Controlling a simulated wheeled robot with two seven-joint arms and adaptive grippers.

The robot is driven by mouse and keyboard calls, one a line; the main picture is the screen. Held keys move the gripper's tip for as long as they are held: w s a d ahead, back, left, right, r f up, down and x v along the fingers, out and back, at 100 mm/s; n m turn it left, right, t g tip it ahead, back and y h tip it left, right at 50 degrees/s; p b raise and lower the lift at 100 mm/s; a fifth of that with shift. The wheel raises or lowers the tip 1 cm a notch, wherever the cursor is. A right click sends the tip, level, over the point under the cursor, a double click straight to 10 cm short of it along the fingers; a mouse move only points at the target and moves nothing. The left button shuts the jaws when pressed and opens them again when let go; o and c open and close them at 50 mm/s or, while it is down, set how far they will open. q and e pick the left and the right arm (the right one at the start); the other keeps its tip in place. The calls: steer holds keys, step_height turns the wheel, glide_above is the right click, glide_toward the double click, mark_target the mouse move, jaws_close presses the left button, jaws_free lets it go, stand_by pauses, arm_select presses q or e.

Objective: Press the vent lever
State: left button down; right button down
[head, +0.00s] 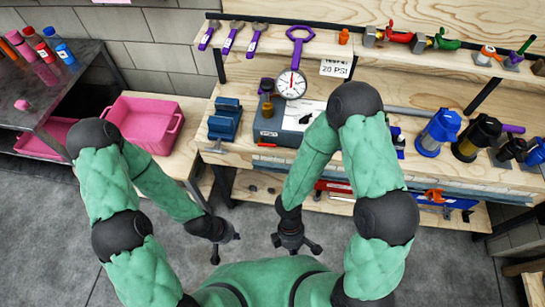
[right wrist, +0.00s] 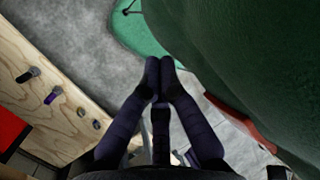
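The pressure gauge (head: 292,83) with a purple ring on top stands on a grey box (head: 278,124) on the workbench. A small black lever-like part (head: 305,118) lies on the box's light top face; I cannot tell for sure whether it is the vent lever. My left gripper (head: 227,248) hangs low in front of the bench, its fingers apart and empty. My right gripper (head: 296,246) hangs below the bench top, fingers spread and empty, well away from the box. Its dark fingers also show in the right wrist view (right wrist: 160,85), with nothing between them.
A sign (head: 335,68) reading 20 PSI is beside the gauge. A blue vise (head: 225,118) stands left of the box. Blue (head: 438,132) and black-yellow (head: 477,138) filter units stand to the right. A pink bin (head: 146,124) sits at left. My right forearm partly covers the bench front.

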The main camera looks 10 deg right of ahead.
steer(key=w+d+n+t+h+b, duration=0.2)
steer(key=w+d+n+t+h, duration=0.2)
steer(key=w+n, duration=0.25)
steer(key=n+t+b, duration=0.4)
steer(key=n+t, duration=0.9)
steer(key=t, duration=0.1)
glide_toward(276, 155)
steer(key=v, duration=0.3)
steer(key=shift+s+m, duration=0.1)
steer(key=shift+m, duration=0.15)
steer(key=b+x, duration=0.4)
steer(key=x, duration=0.6)
steer(key=shift+a+r, duration=0.2)
steer(key=shift+r, duration=0.85)
steer(key=shift+a+r, duration=0.15)
steer(key=shift+r, duration=0.9)
